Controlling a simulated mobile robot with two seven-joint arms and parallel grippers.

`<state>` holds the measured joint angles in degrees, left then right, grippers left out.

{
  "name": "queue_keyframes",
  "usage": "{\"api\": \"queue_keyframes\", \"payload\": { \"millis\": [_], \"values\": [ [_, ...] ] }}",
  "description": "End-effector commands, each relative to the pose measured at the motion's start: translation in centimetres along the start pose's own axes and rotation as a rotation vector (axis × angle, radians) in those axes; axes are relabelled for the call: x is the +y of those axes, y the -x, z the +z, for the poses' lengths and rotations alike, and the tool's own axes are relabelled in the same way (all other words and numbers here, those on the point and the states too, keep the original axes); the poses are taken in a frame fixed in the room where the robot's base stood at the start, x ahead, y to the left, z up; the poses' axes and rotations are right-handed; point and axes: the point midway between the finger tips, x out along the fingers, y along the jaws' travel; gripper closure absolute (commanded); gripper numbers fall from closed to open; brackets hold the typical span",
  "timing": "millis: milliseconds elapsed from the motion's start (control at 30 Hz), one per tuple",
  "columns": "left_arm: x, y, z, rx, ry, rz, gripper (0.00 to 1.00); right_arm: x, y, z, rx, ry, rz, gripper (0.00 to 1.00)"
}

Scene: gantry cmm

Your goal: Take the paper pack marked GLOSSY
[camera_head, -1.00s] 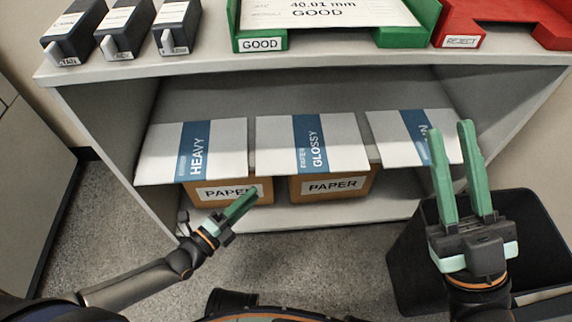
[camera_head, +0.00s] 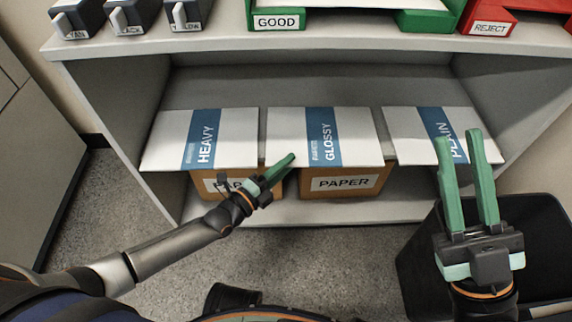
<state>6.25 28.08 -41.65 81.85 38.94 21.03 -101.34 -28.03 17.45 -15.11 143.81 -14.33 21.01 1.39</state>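The GLOSSY paper pack (camera_head: 352,140), white with a blue band, lies on the middle of the shelf between the HEAVY pack (camera_head: 165,140) and the PLAIN pack (camera_head: 408,130). Its front edge hangs over a brown PAPER box. My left gripper (camera_head: 282,172) is near the pack's front left corner, tip pointing at it. I cannot tell whether it touches the pack. Its fingers line up in view, so their opening cannot be seen. My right gripper (camera_head: 462,150) is open and empty, in front of the PLAIN pack.
Brown PAPER boxes (camera_head: 346,184) stand on the lower level under the packs. A black bin (camera_head: 420,262) stands at the right, below my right gripper. Above are a green GOOD tray (camera_head: 277,21) and a red REJECT tray (camera_head: 491,29). The shelf's side wall (camera_head: 125,125) bounds the left.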

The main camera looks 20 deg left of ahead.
Motion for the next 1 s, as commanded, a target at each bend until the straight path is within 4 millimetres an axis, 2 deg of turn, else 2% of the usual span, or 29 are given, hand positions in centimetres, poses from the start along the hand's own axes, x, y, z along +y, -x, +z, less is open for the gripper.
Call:
{"api": "queue_keyframes", "payload": {
  "millis": [233, 767, 1000],
  "values": [
    [0.01, -0.05, 0.02, 0.0, 0.0, 0.0, 0.7, 0.0, 0.0, 0.0, 0.0, 0.0, 0.0, 0.75],
    [0.02, -0.02, 0.01, 0.0, 0.0, 0.0, 0.99, 0.01, 0.01, -0.01, 0.0, -0.001, 0.0, 0.75],
    [0.02, -0.01, 0.01, 0.0, 0.0, 0.0, 1.0, 0.01, 0.01, -0.01, 0.0, -0.001, 0.001, 0.75]
  ]
}}
